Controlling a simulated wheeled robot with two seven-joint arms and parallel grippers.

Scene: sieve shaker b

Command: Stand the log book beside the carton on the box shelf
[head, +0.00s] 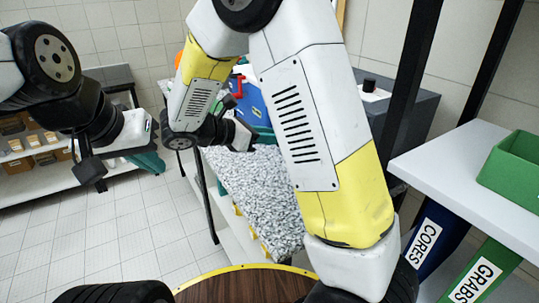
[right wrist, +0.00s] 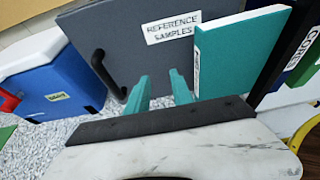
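The likely log book is a teal, flat, upright slab (right wrist: 240,52) with a white edge, in the right wrist view. It stands against a dark grey box labelled REFERENCE SAMPLES (right wrist: 125,45). My right gripper (right wrist: 160,84) is open, its two teal fingers apart with nothing between them, just left of the book's white edge. In the head view my right gripper (head: 262,135) is over the speckled bench, partly hidden by my arm. My left gripper (head: 148,161) hangs at the left, away from the bench; its finger gap is unclear. I cannot pick out the carton.
A low shelf (head: 60,180) with several brown boxes (head: 45,158) stands at the far left. A blue box (right wrist: 55,88) sits on the speckled bench top (head: 250,185). A white shelf (head: 440,165) with a green bin (head: 515,165) is at the right. Tiled floor (head: 120,235) is clear between.

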